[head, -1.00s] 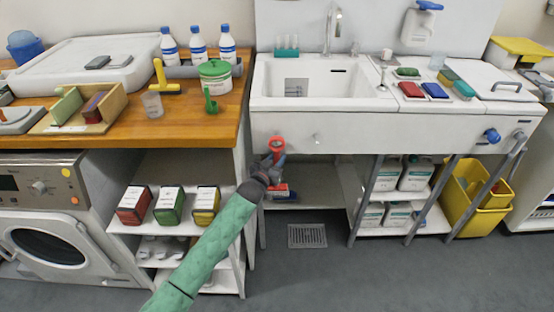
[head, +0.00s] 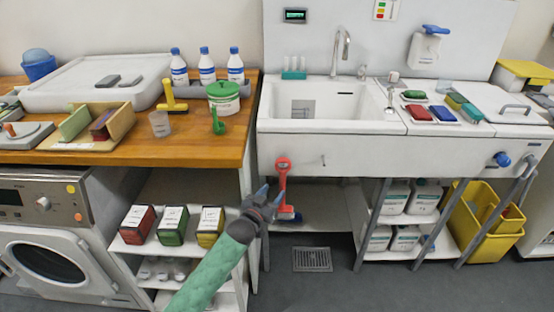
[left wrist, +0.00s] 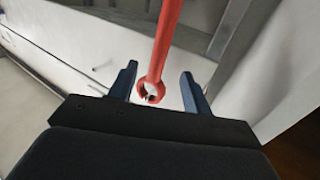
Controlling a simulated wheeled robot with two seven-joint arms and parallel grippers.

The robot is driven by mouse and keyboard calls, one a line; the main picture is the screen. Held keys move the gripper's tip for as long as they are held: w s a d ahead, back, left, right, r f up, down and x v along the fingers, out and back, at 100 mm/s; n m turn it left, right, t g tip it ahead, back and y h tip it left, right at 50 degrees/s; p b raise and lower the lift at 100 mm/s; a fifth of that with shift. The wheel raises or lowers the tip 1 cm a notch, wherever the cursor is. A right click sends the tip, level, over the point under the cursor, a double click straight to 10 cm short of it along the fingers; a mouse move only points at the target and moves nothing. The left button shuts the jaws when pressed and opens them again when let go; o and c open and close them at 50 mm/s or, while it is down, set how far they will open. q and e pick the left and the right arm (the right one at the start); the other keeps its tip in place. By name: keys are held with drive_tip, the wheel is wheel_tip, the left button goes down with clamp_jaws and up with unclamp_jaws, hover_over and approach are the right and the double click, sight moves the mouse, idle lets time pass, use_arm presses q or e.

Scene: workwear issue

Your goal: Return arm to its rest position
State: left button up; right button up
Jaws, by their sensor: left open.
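My left gripper (head: 270,190) is open and empty in front of the sink's left leg, with its arm coming up from the bottom. A red long-handled tool (head: 283,182) stands upright against the left front of the sink, just beyond and right of the fingers. Its rounded upper end is at the sink's front panel and a blue part shows at its foot. In the left wrist view the tool's red handle (left wrist: 167,40) ends in a ring, seen between the two open fingers (left wrist: 160,82) with gaps on both sides. My right gripper is out of view.
The white sink (head: 300,145) stands just beyond the gripper. A wooden counter (head: 190,140) is at left, above a shelf (head: 130,245) with red, green and yellow boxes. Yellow bins (head: 475,240) stand at right. The floor around the drain grate (head: 312,260) is clear.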

use_arm(q)
drive_tip(key=s+a+f+n+g+y+p, duration=0.1)
drive_tip(key=s+f+g+y, duration=0.1)
drive_tip(key=s, duration=0.5)
drive_tip(key=s+a+f+n+g+y+p, duration=0.1)
drive_tip(key=s+f+p, duration=0.15)
drive_tip(key=s, duration=0.35)
drive_tip(key=s+a+g+y+p, duration=0.1)
drive_tip(key=s+a+g, duration=0.3)
drive_tip(key=s, duration=1.4)
drive_tip(key=s+a+n+g+y+p, duration=0.1)
drive_tip(key=s+g, duration=0.5)
drive_tip(key=s, duration=1.2)
drive_tip(key=a+y+p, duration=0.1)
drive_tip(key=a+p, duration=0.1)
drive_tip(key=a, duration=0.1)
drive_tip(key=shift+a+r+g, duration=0.2)
drive_tip(key=shift+r+g, duration=0.15)
drive_tip(key=shift+g, duration=0.05)
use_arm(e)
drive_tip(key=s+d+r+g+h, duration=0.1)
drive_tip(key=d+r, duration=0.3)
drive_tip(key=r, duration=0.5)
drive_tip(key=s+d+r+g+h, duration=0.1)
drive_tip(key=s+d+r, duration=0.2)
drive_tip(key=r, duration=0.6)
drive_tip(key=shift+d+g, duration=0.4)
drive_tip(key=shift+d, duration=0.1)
use_arm(q)
drive_tip(key=shift+s, duration=0.1)
